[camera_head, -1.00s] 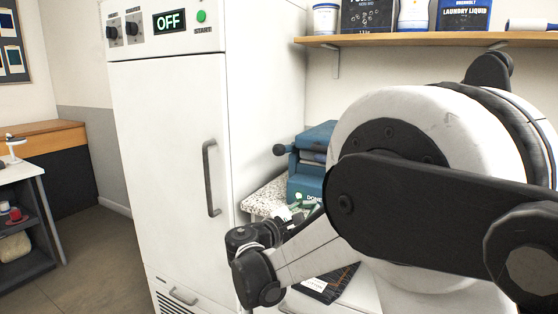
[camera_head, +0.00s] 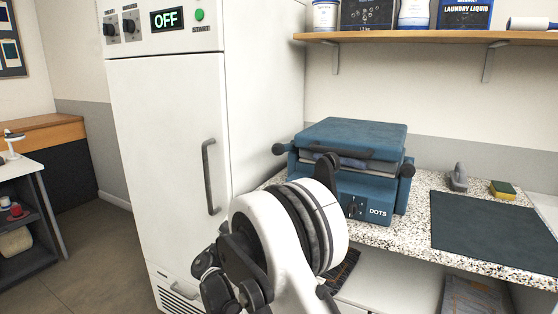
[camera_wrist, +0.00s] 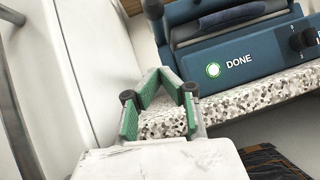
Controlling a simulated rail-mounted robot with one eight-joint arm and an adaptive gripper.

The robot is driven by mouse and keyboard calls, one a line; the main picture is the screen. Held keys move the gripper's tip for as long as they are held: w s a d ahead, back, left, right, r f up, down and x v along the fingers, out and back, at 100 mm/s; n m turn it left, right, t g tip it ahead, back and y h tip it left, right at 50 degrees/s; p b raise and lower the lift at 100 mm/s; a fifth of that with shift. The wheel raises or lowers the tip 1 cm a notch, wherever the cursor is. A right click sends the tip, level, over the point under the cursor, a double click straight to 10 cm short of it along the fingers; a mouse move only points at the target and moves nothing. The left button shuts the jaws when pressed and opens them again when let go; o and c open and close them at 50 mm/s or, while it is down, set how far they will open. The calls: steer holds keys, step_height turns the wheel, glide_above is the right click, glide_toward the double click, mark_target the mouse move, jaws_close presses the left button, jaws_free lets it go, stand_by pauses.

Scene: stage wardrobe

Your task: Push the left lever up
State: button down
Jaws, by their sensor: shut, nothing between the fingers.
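A blue press (camera_head: 350,150) labelled DOTS stands on the speckled counter, its lid down on something grey. Its left lever (camera_head: 279,149) ends in a dark ball at the press's left side; a similar right lever (camera_head: 407,171) is opposite. In the wrist view the dark left lever (camera_wrist: 154,10) shows at the top edge, beyond my fingertips. My gripper (camera_wrist: 161,74) has green-padded fingers, shut and empty, in front of the press's left side and apart from the lever. In the head view my arm hides the gripper and the press's lower left front.
A tall white cabinet (camera_head: 170,130) reading OFF stands close on the left, with a vertical handle (camera_head: 210,177). A dark mat (camera_head: 490,230), an iron-like grey object (camera_head: 458,178) and a sponge (camera_head: 503,189) lie right of the press. A shelf (camera_head: 430,36) with containers hangs above.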

mark_target(287, 148)
steer(key=b+x, duration=0.2)
steer(key=x, duration=0.7)
steer(key=shift+w+d+r, duration=0.1)
steer(key=shift+w+d, duration=0.1)
steer(key=shift+d, duration=0.05)
steer(key=shift+w+d+r+b, duration=0.1)
steer(key=shift+d+r+b, duration=0.1)
steer(key=shift+r, duration=0.5)
steer(key=shift+w+d+r+b, duration=0.1)
steer(key=shift+d+r+b, duration=0.05)
steer(key=shift+r, duration=0.55)
steer(key=shift+w+d+r+b, duration=0.1)
steer(key=shift+d+r+b, duration=0.1)
steer(key=shift+r, duration=0.5)
steer(key=shift+d+r, duration=0.1)
